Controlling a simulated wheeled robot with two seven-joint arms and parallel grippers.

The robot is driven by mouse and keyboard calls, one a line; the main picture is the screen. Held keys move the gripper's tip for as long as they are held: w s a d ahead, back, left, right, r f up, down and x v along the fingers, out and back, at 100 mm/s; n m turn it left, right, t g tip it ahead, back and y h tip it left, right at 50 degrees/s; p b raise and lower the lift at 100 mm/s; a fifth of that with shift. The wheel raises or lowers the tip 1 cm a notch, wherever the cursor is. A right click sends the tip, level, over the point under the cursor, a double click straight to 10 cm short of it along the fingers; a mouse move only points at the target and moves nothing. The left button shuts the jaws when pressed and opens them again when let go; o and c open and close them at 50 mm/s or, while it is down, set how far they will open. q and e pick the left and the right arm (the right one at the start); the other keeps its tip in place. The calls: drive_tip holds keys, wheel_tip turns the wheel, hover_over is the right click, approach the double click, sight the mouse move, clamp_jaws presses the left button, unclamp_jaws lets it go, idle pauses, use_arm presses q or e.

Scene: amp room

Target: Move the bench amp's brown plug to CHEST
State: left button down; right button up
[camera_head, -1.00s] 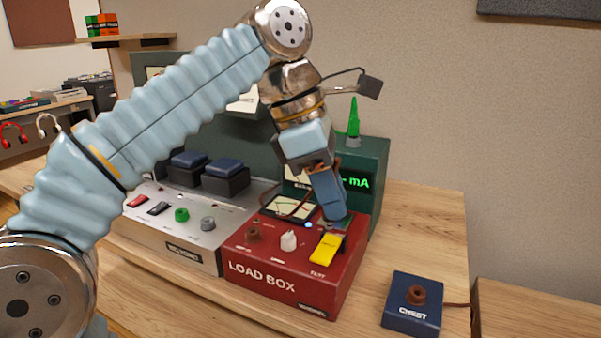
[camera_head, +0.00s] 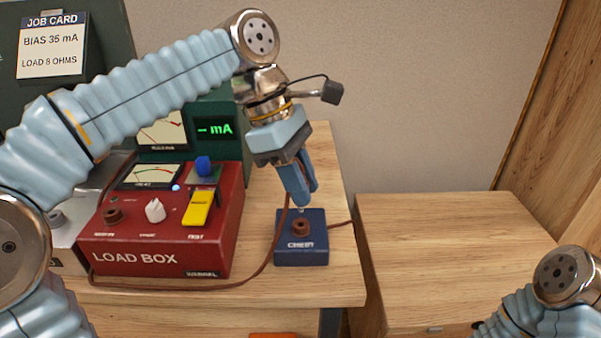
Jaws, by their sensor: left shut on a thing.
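The navy CHEST box (camera_head: 288,257) sits on the bench near its right edge, with a brown ring-shaped socket (camera_head: 301,227) on top. My left gripper (camera_head: 302,200) is just above and behind that socket, pointing down. It is shut on the brown plug, which the fingers mostly hide. A brown lead (camera_head: 266,262) hangs from the gripper and runs left along the front of the red LOAD BOX (camera_head: 160,242). The LOAD BOX has a brown socket (camera_head: 113,215) at its left. I cannot tell whether the plug touches the CHEST socket. My right gripper is not in view.
The LOAD BOX carries a white knob (camera_head: 155,210), a yellow switch (camera_head: 199,208) and a blue piece (camera_head: 203,166). The green mA meter (camera_head: 214,128) stands behind it. A lower wooden surface (camera_head: 440,250) at right is clear. Another brown lead leaves CHEST rightward.

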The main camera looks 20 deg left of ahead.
use_arm(q)
drive_tip(key=shift+f, duration=0.45)
drive_tip(key=shift+r+p, duration=0.1)
drive_tip(key=shift+p, duration=0.4)
idle(0.7)
drive_tip(key=shift+f+b, duration=0.85)
drive_tip(key=shift+f, duration=0.95)
idle(1.4)
drive_tip(key=c, duration=0.9)
unclamp_jaws()
drive_tip(key=shift+p+v, duration=1.3)
drive_tip(key=shift+v, duration=5.6)
